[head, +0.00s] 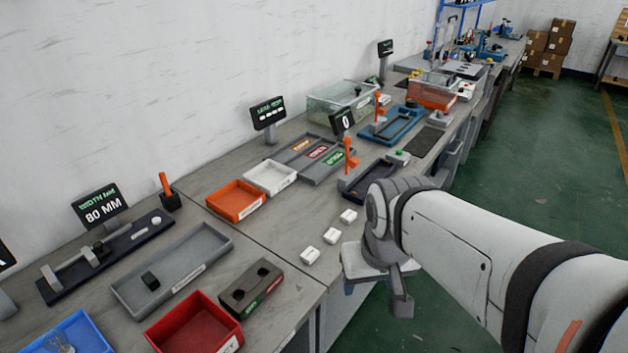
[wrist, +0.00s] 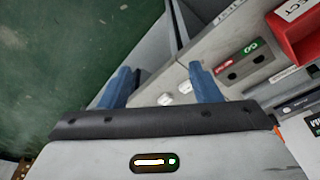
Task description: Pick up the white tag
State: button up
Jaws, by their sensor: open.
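Three small white blocks, which look like the tags, lie in a row near the front edge of the grey bench: a near one (head: 310,255), a middle one (head: 331,236) and a far one (head: 349,215). I cannot tell which is the tag meant. My gripper (head: 385,290) is right of them, off the bench's front edge and apart from them. In the wrist view my gripper (wrist: 160,84) has its two blue fingers spread with nothing between them. Two white blocks show beyond them, one (wrist: 165,99) between the fingers and one (wrist: 185,87) beside the right finger.
A two-hole block (head: 251,288) with red and green labels stands left of the white blocks, near a red bin (head: 228,346) and a grey tray (head: 215,241). Orange (head: 237,215) and white (head: 270,190) trays sit behind. Bare bench surrounds the blocks.

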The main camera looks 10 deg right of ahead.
aim_at(332, 237)
jog(key=u, duration=3)
jog(key=k, duration=1.35)
jog(key=z, duration=1.55)
jog(key=i, duration=1)
